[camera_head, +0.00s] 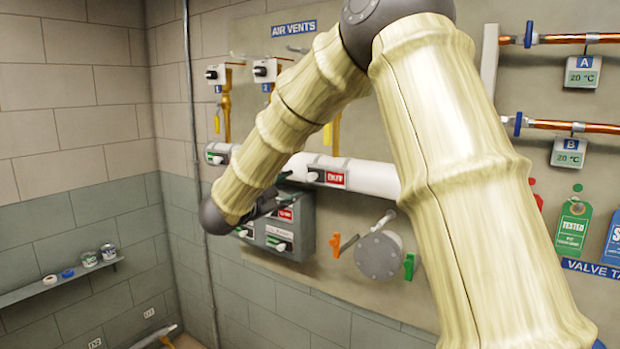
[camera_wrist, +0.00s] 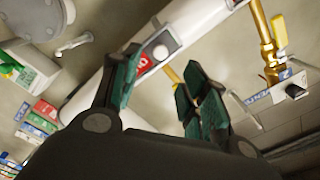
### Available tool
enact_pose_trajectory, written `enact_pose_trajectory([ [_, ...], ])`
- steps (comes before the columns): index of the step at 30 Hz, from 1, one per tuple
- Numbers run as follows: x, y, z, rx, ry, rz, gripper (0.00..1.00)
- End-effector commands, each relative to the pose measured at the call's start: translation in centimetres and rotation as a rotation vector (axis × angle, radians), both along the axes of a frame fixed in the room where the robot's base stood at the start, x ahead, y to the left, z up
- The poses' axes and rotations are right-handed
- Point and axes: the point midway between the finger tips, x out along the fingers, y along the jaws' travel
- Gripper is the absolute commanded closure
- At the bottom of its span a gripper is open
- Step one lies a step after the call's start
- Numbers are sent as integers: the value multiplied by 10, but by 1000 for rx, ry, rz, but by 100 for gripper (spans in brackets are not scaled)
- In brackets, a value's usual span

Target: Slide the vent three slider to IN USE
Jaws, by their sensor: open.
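A white pipe (camera_head: 375,178) runs along the wall under the AIR VENTS sign (camera_head: 294,29). On it is a slider knob (camera_head: 313,176) with a red plate (camera_head: 335,178) to its right. Another slider with a green plate (camera_head: 215,154) sits further left. I cannot read which is vent three's. In the wrist view, a pale round knob (camera_wrist: 160,52) and part of a red plate (camera_wrist: 144,65) show on the pipe beyond my gripper (camera_wrist: 159,68). My gripper is open, with nothing between its fingers. One finger partly covers the red plate. In the head view my arm hides part of the pipe.
A grey box (camera_head: 303,222) with more sliders hangs below the pipe. A round grey flange (camera_head: 379,256) stands out beside an orange handle (camera_head: 336,244) and a green handle (camera_head: 409,266). Brass vent fittings (camera_head: 226,100) are above. A shelf (camera_head: 60,281) is at left.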

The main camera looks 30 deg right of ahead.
Motion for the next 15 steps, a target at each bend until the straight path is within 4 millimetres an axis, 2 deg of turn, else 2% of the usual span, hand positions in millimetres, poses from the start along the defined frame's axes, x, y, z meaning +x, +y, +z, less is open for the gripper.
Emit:
enact_pose_trajectory([
  [5,3,-12,6,4,-8,-9,56],
  [15,24,-60,7,3,-5,-8,56],
])
